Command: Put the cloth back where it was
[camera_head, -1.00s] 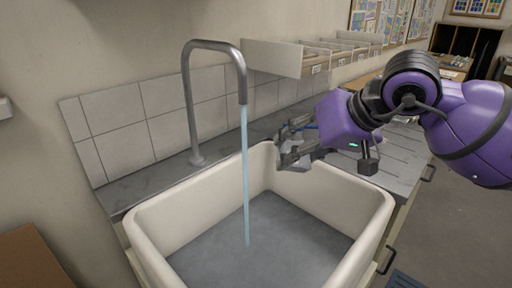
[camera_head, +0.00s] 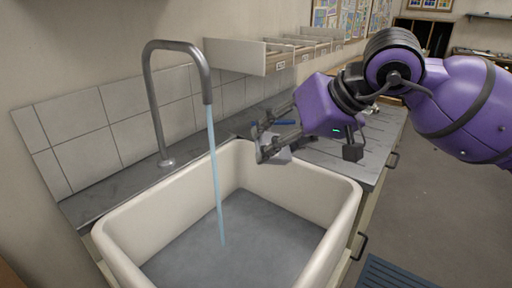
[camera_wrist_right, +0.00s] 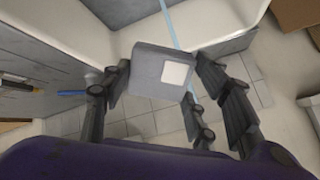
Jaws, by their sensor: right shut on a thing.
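My right gripper (camera_head: 262,145) is shut on a pale grey, flat, square thing with a lighter patch, which looks like the folded cloth (camera_head: 279,155). In the right wrist view the cloth (camera_wrist_right: 160,78) sits between the two fingers (camera_wrist_right: 157,80). The gripper holds it near the back right corner of the sink, at about rim height. I cannot tell whether the cloth touches the rim. My left gripper is not in view.
The white sink (camera_head: 130,212) has a grey tap (camera_head: 165,105) with water running (camera_head: 216,175). A grooved grey drainboard (camera_head: 345,158) lies to the right. A blue thing (camera_head: 284,122) lies behind the gripper. Open-topped boxes (camera_head: 235,56) line the wall.

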